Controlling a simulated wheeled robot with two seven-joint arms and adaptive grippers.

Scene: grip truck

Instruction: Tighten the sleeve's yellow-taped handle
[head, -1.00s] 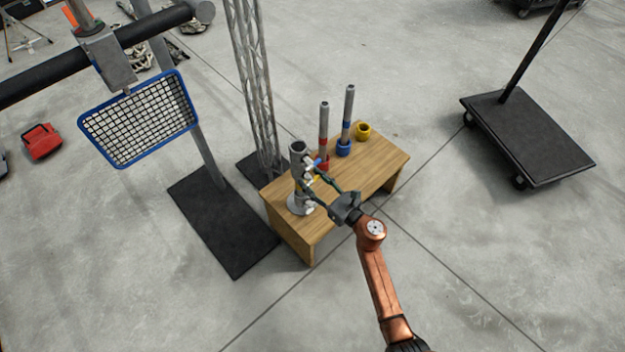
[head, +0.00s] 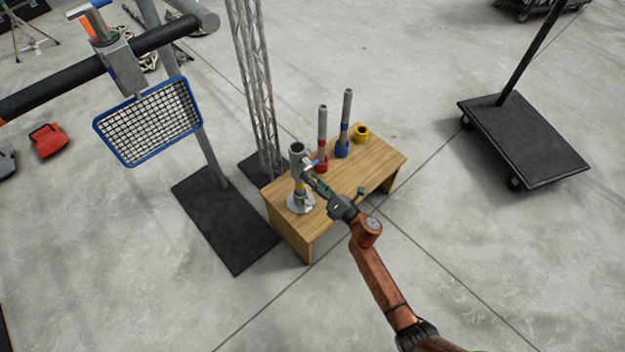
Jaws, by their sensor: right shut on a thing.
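The sleeve (head: 297,158) is a grey upright tube on a round metal base (head: 301,204), standing on the near left end of the wooden table. A small handle with blue tape (head: 316,163) sticks out from its upper right side. The yellow-taped handle is lower on the same side, mostly hidden by my fingers. My right gripper (head: 309,178) reaches in from the lower right and is shut on the yellow-taped handle, its fingers close together against the sleeve's side. My left gripper is not in view.
The wooden table (head: 375,168) also bears a red-collared tube (head: 322,135), a blue-collared tube (head: 345,120) and a yellow ring (head: 361,133). A lattice truss (head: 255,85) stands close behind. A blue-framed mesh lamp (head: 150,120) hangs at left. A black cart (head: 525,140) is at right.

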